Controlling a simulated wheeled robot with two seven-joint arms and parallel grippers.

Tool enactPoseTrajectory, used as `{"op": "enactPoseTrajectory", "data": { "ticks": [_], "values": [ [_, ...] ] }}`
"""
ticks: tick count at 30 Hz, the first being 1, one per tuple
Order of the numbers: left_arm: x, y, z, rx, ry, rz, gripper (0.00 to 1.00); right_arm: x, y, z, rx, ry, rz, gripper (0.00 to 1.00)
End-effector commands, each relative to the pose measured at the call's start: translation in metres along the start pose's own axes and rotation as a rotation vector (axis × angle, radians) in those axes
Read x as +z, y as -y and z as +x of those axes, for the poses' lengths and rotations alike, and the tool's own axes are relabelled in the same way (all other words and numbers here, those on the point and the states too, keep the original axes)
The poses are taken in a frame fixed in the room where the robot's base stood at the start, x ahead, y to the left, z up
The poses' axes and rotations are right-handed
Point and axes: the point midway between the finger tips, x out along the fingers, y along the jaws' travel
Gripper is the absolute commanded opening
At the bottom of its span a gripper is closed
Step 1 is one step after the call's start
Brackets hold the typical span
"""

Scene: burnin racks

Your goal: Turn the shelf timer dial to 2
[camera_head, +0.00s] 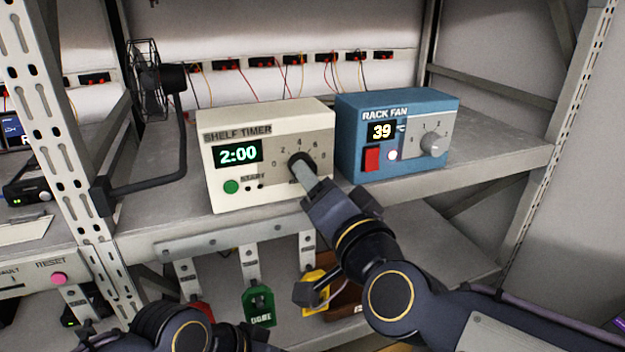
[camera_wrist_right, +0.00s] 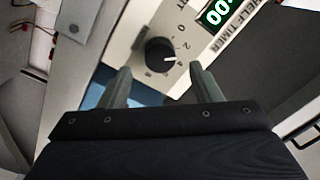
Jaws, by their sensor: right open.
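The cream shelf timer (camera_head: 222,188) stands on the shelf, its green display reading 2:00. Its black dial (camera_wrist_right: 158,56) shows in the right wrist view, with a white pointer mark towards the printed numbers; the exact number it points at is hard to read. In the head view the dial is partly hidden by my right gripper (camera_head: 306,175). In the right wrist view my right gripper (camera_wrist_right: 162,80) is open, its two fingers apart on either side below the dial, with nothing clearly held. My left arm shows at the bottom of the head view; its fingers are not visible.
A blue rack fan box (camera_head: 352,168) reading 39 stands close right of the timer. A small black fan on a bent arm (camera_head: 180,140) is to the left. Coloured tags (camera_head: 259,305) hang below the shelf edge. A rack post (camera_head: 70,130) stands at left.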

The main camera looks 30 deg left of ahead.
Motion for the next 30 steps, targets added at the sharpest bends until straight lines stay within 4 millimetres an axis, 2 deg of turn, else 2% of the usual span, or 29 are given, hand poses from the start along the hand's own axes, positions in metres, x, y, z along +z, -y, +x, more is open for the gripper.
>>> {"op": "enactPoseTrajectory", "data": {
  "ticks": [3,9,25,28,30],
  "values": [
    [0.001,0.001,0.003,0.000,0.000,0.000,0.36,0.000,0.000,-0.022,-0.002,-0.002,-0.001,0.58],
    [0.002,0.001,0.003,0.000,0.000,0.000,0.36,0.000,0.000,-0.042,-0.001,0.000,0.000,0.58],
    [0.001,0.001,0.003,0.000,0.000,0.000,0.36,-0.001,-0.001,-0.045,0.001,0.000,-0.001,0.58],
    [-0.001,0.000,-0.001,0.000,0.000,0.000,0.36,-0.014,-0.007,-0.052,0.018,0.002,-0.018,0.58],
    [-0.003,-0.003,-0.006,0.000,0.000,0.000,0.36,-0.032,-0.022,-0.067,0.053,0.015,-0.046,0.58]
  ]
}}
